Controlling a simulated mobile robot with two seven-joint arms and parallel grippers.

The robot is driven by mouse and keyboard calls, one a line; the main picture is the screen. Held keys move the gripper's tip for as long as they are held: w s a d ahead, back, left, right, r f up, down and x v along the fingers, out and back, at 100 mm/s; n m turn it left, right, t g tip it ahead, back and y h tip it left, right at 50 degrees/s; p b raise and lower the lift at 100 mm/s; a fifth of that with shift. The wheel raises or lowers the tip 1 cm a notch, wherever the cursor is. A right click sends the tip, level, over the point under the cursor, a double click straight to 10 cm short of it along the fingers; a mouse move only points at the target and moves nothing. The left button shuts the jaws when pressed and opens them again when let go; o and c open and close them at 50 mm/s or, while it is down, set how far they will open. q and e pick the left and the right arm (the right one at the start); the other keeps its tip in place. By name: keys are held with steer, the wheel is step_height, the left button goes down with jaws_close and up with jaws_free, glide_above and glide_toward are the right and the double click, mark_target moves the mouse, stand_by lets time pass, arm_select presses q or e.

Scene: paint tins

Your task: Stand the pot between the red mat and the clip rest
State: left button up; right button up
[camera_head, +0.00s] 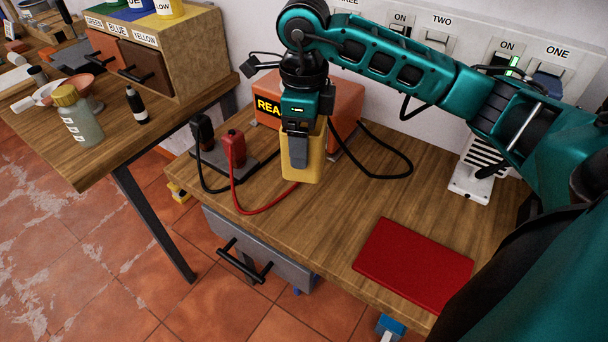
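The yellow pot (316,165) is upright near the middle of the right-hand bench. My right gripper (299,150) comes down over it from above, with one grey finger against its near side; the other finger is hidden. The gripper looks shut on the pot. I cannot tell whether the pot's base touches the bench. The red mat (413,264) lies flat at the front right of the bench. The clip rest (213,163), a dark plate with a black clip (202,132) and a red clip (233,149), is left of the pot. My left gripper is not in view.
An orange box (345,112) stands close behind the pot. A red cable (253,213) curves just left of the pot, and a black cable (385,176) loops to its right. Bare wood (320,225) lies between pot and mat. A white vented object (470,185) stands back right.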

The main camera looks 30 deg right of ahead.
step_height(320, 180, down, 9)
stand_by(0.4)
steer(key=shift+f, duration=0.15)
steer(key=o, duration=1.1)
steer(key=shift+c, duration=0.2)
step_height(320, 180, up, 12)
steer(key=shift+r, duration=0.2)
